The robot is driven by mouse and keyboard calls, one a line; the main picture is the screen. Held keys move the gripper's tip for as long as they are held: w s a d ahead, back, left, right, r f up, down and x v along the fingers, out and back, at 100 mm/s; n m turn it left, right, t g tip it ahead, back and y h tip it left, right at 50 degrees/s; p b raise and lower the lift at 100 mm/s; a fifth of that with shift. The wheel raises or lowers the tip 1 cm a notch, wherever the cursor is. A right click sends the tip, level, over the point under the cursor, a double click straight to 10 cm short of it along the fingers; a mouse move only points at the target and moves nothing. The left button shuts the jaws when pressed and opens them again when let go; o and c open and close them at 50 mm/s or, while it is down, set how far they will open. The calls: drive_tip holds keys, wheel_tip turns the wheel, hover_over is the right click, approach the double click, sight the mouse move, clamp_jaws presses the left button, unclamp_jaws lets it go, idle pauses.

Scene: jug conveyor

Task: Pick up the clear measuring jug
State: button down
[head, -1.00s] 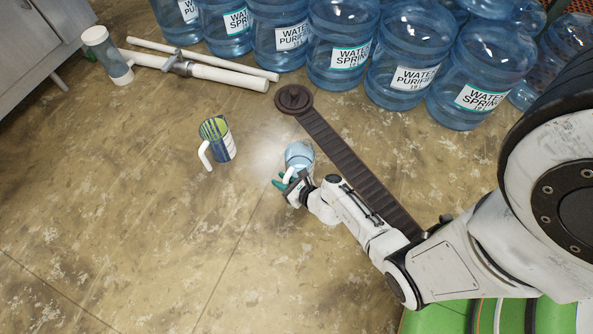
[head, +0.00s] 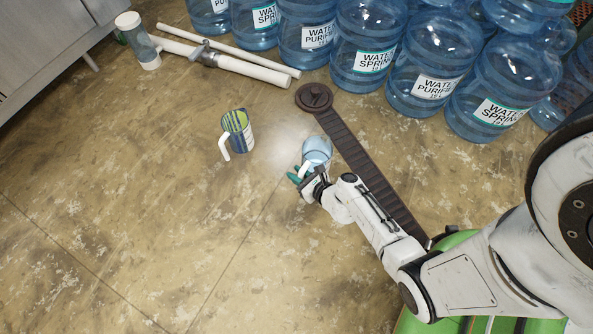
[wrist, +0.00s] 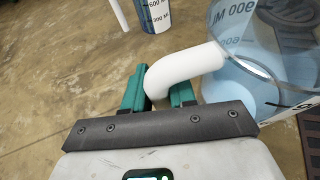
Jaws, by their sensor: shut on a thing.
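The clear measuring jug (head: 318,151) is bluish and see-through, with a white handle (wrist: 188,68). In the wrist view its body (wrist: 265,75) fills the upper right, with "900 ML" marks on it. My gripper (head: 302,174) is at the jug's handle side. In the wrist view its green fingers (wrist: 158,92) are shut on the white handle, one on each side of it. The jug's base is out of the wrist view, and I cannot tell whether it touches the floor or the belt.
A dark narrow conveyor belt (head: 360,165) runs diagonally behind the jug. A green patterned jug with a white handle (head: 238,132) stands to the left. Large blue water bottles (head: 368,45) line the back. The left floor is open.

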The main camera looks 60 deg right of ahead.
drive_tip(key=s+a+r+p, duration=0.5)
drive_tip(key=s+a+r, duration=0.3)
drive_tip(key=s, duration=0.2)
drive_tip(key=shift+r+p, duration=0.3)
drive_tip(key=shift+r, duration=0.1)
drive_tip(key=shift+a, duration=0.1)
